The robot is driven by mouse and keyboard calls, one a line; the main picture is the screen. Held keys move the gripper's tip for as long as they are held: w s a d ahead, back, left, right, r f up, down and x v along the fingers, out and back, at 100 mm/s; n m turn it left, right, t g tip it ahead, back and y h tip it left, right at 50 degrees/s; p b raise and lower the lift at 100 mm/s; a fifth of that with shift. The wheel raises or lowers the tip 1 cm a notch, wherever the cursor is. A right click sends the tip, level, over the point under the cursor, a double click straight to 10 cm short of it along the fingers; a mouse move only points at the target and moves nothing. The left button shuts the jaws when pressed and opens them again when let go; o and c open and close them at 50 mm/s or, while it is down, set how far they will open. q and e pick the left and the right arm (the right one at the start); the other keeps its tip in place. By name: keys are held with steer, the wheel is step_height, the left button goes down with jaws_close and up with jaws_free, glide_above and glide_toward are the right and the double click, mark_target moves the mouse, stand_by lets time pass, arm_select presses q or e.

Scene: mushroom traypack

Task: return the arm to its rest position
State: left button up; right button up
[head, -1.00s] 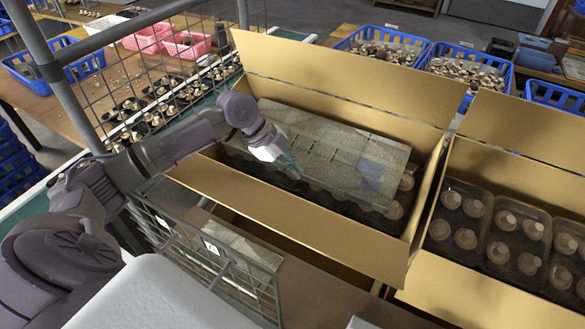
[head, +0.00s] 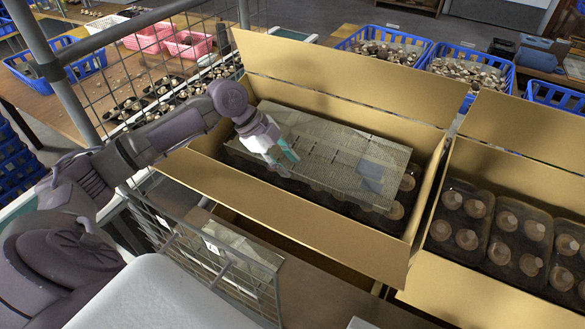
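My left arm comes in from the left over a wire rack. Its gripper (head: 285,160) is above the left end of the open cardboard box (head: 300,215), over a grey patterned sheet (head: 335,150). I cannot tell how far its fingers are apart, and nothing shows held in it. The sheet lies over trays of mushrooms (head: 395,210) inside the box. My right gripper is not in view.
A second open box (head: 480,280) with mushroom trays stands at the right. A wire rack (head: 205,255) is near my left arm. Blue baskets (head: 465,75) of mushrooms stand behind the boxes. A conveyor with mushroom trays (head: 165,100) runs behind the rack.

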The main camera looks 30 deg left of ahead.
arm_select(q)
steer(key=v, duration=0.8)
steer(key=shift+a+r, duration=0.2)
steer(key=shift+r, duration=0.1)
